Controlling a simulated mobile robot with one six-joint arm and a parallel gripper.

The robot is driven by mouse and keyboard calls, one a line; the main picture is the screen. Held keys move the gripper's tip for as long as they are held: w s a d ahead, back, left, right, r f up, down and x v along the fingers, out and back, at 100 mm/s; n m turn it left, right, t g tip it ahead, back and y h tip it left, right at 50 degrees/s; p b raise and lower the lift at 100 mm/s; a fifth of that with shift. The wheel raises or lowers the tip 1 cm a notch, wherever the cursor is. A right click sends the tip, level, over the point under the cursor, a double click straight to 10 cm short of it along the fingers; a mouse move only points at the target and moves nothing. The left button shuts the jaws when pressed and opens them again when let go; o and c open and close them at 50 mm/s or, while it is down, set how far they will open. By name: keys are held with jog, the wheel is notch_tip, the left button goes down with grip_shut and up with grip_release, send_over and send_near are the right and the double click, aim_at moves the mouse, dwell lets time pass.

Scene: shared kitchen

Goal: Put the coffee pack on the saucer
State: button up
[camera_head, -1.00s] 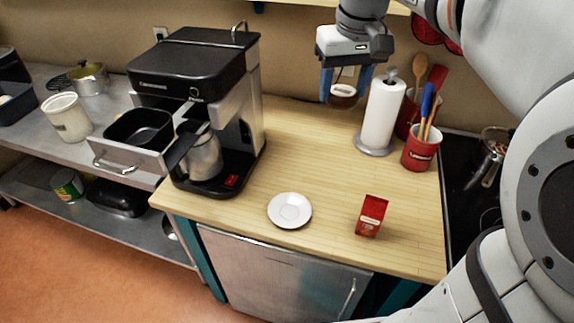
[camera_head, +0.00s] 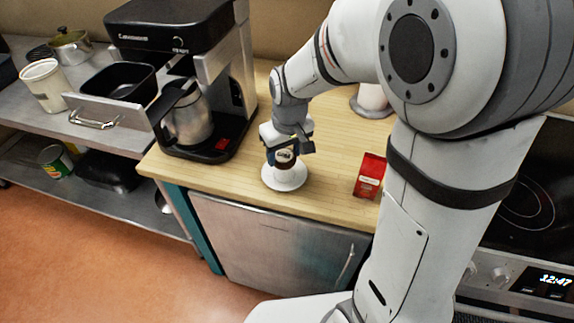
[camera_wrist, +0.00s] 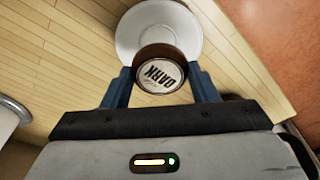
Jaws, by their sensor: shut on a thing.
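The coffee pack (camera_head: 285,161) is a small round brown piece with a pale label reading "DARK"; it also shows in the wrist view (camera_wrist: 160,76). My gripper (camera_head: 284,152) is shut on it, with one blue finger on each side in the wrist view (camera_wrist: 160,80). The white round saucer (camera_head: 294,183) lies on the wooden counter under the pack, and in the wrist view (camera_wrist: 130,32) the pack overlaps its near edge. I cannot tell whether the pack touches the saucer.
A red pack (camera_head: 369,176) stands on the counter right of the saucer. The coffee machine (camera_head: 228,95) with a metal jug (camera_head: 190,122) is to the left. A paper towel roll (camera_head: 373,98) is partly hidden behind my arm. The counter's front edge is close.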

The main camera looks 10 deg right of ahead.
aim_at(285, 176)
jog(key=shift+f, duration=2.45)
jog(key=shift+f, duration=0.15)
jog(key=o, duration=0.7)
jog(key=shift+c, duration=0.2)
jog(key=r, duration=0.4)
jog(key=s+r, duration=0.1)
jog(key=r, duration=0.7)
jog(key=shift+s+d+b, duration=0.3)
jog(key=shift+s+d, duration=0.1)
jog(key=s+d+m, duration=0.2)
jog(key=s+d, duration=0.2)
jog(key=s, duration=0.3)
jog(key=s+d+r+m+t, duration=0.1)
jog(key=s+d+m, duration=0.1)
jog(key=s+d, duration=0.3)
jog(key=shift+s+m+t+h, duration=0.3)
jog(key=shift+s, duration=0.8)
